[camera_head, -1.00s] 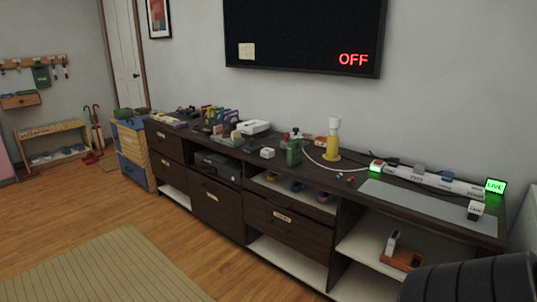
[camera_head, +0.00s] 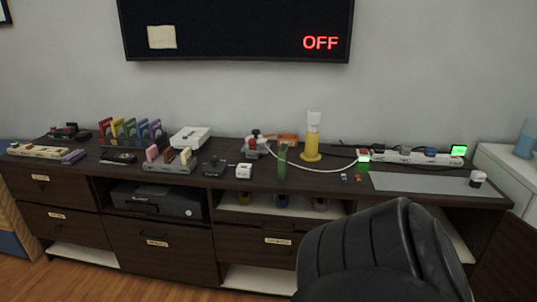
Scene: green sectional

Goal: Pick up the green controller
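I cannot clearly make out a green controller. An upright green object (camera_head: 282,162) stands on the dark wooden media console (camera_head: 335,186), right of its middle, but I cannot tell what it is. Small dark coloured items, one bluish (camera_head: 281,201), sit in the open shelf below; they are too small to identify. Neither of my grippers is in view.
A black ribbed shape like a chair back (camera_head: 375,255) blocks the lower right, in front of the console. A yellow and white lamp-like object (camera_head: 312,138), power strip (camera_head: 415,157), white box (camera_head: 190,138) and grey mat (camera_head: 425,184) crowd the top.

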